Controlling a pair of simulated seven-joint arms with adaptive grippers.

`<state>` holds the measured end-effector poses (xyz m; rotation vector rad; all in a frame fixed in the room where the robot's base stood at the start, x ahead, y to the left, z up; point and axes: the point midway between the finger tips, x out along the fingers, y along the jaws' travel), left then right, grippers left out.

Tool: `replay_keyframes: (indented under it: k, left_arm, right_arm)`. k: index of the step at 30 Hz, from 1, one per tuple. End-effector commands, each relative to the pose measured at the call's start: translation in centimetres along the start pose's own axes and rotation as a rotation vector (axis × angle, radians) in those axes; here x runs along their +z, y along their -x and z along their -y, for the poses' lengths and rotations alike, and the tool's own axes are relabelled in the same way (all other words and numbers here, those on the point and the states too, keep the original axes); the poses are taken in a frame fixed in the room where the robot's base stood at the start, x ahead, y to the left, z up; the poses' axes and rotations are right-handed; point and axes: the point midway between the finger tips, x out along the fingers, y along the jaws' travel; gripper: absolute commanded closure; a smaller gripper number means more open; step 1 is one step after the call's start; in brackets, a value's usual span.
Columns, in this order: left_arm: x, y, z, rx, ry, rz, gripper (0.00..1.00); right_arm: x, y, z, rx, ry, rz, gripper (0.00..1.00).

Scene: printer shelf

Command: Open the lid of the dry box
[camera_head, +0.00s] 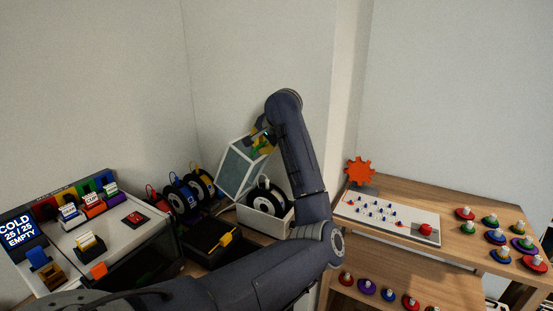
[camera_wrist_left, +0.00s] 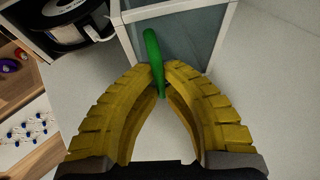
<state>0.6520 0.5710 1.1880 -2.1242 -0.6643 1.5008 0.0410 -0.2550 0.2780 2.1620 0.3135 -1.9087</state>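The dry box (camera_head: 265,222) is a white open-topped box in the head view with a black spool inside. Its lid (camera_head: 237,172), a white frame with grey-green panes, stands steeply tilted up above the box. The lid also shows at the top of the left wrist view (camera_wrist_left: 190,30). My left gripper (camera_head: 262,142) is at the lid's upper part. In the left wrist view its yellow fingertips (camera_wrist_left: 162,66) close together around the lid's green handle (camera_wrist_left: 152,45). My left forearm hides part of the box's right side. My right gripper is not in view.
Several spools (camera_head: 185,193) stand left of the box. A black unit with a yellow part (camera_head: 225,238) lies in front. A printer-like machine (camera_head: 110,230) with small colored parts is at the left. A wooden shelf (camera_head: 455,200) with a white panel and colored pieces is at the right.

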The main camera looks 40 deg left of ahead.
Motion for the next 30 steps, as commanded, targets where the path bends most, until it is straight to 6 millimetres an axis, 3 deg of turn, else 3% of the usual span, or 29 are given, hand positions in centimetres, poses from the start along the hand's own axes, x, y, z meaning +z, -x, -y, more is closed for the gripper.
replay_keyframes:
  k: [6,12,21,30]
  left_arm:
    - [0.7,-1.6,4.0,0.163,0.07,0.002,1.0]
    - [1.3,-3.0,6.3,0.245,0.1,0.005,1.0]
    - [1.8,-4.2,8.0,0.243,0.099,0.006,1.0]
    - [1.9,-4.5,8.2,0.242,0.098,0.008,1.0]
  right_arm:
    - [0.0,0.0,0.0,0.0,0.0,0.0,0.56]
    - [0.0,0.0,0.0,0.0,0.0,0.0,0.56]
    - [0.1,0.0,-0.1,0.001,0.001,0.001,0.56]
    - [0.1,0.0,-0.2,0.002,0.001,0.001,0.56]
